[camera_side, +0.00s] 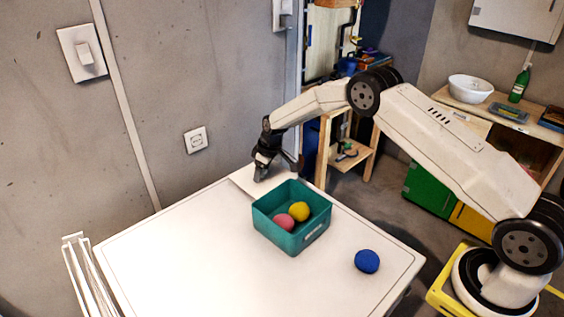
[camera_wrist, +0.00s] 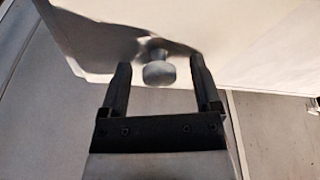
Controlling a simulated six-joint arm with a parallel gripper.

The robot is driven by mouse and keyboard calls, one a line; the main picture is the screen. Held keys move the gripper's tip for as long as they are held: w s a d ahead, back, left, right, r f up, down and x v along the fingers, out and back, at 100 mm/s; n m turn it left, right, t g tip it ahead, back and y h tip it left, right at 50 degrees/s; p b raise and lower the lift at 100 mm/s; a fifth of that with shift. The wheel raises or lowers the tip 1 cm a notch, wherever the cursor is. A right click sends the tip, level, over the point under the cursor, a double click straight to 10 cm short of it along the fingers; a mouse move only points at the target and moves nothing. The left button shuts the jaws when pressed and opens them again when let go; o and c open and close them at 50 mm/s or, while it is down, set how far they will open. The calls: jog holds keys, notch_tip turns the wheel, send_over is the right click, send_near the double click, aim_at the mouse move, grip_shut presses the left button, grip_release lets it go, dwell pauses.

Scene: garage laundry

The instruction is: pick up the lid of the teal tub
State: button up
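The teal tub (camera_side: 291,233) stands uncovered on the white table, with a pink ball (camera_side: 285,222) and a yellow ball (camera_side: 299,211) inside. A pale flat panel (camera_side: 241,183), apparently the lid, lies behind the tub near the table's far corner, partly hidden by my gripper. My gripper (camera_side: 272,177) points down over this panel, apart from the tub. In the wrist view, my gripper (camera_wrist: 160,62) is open, with a round grey knob (camera_wrist: 158,73) between its fingers. A gap shows on both sides of the knob. The tub is out of the wrist view.
A blue ball (camera_side: 367,261) lies on the table (camera_side: 190,262) to the right of the tub. The table's left and front parts are clear. A grey wall (camera_side: 200,80) rises close behind the table. A white rack (camera_side: 82,275) stands at the table's left edge.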

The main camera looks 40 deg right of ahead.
grip_shut()
jog(key=shift+r, duration=0.15)
jog(key=shift+r, duration=1.55)
jog(key=s+r, duration=0.9)
jog(key=s, duration=0.5)
jog(key=shift+a+r, duration=0.25)
jog(key=shift+r, duration=0.05)
jog(key=s+a+r, duration=0.2)
jog(key=s+a, duration=0.3)
jog(key=a, duration=0.1)
jog(key=shift+s+r, duration=0.25)
jog(key=shift+s, duration=0.05)
